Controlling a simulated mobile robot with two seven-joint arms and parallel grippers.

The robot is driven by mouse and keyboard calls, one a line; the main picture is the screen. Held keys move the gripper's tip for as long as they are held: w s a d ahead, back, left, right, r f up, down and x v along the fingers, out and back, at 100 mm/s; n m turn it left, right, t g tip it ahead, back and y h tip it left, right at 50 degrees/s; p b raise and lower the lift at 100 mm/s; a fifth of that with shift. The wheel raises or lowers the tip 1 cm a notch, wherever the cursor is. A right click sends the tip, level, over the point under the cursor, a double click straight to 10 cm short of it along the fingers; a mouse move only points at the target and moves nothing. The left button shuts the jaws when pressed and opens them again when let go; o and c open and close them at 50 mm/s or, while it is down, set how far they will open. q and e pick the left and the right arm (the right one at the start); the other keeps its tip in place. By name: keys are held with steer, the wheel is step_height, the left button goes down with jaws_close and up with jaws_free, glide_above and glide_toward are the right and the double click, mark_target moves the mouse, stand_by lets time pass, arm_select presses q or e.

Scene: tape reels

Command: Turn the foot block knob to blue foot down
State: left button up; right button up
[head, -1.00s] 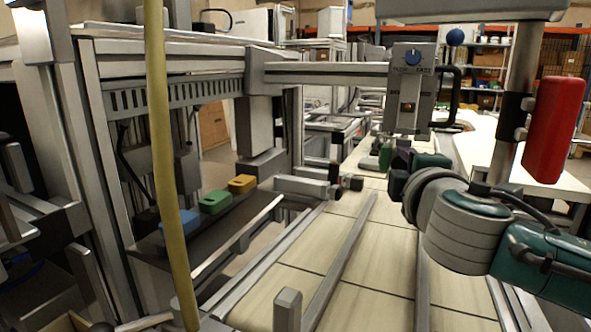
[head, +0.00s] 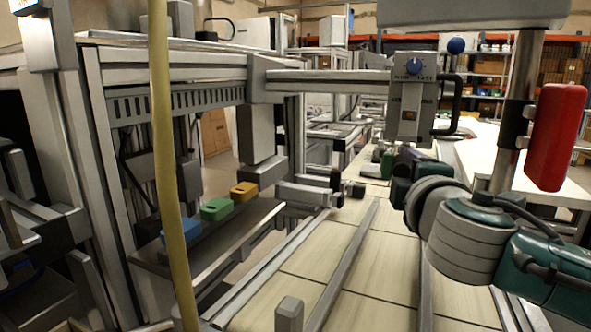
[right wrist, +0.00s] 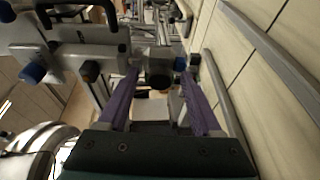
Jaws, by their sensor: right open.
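In the head view my right gripper (head: 402,163), with purple fingers, hangs over the pale tiled track, largely hidden by its own wrist. In the right wrist view its two purple fingers (right wrist: 158,80) are apart, with nothing clearly held. A dark round knob (right wrist: 160,72) shows between and beyond the fingertips; I cannot tell whether they touch it. In the head view dark round ends (head: 355,189) show near a grey cylinder. My left gripper is not seen.
The dark shelf (head: 225,245) runs along the metal frame. A yellow upright hose (head: 163,150) crosses the left side. The tiled track (head: 330,260) is largely clear between rails.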

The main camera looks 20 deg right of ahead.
steer(key=f+v, duration=0.1)
steer(key=v, duration=0.9)
steer(key=shift+r, duration=0.5)
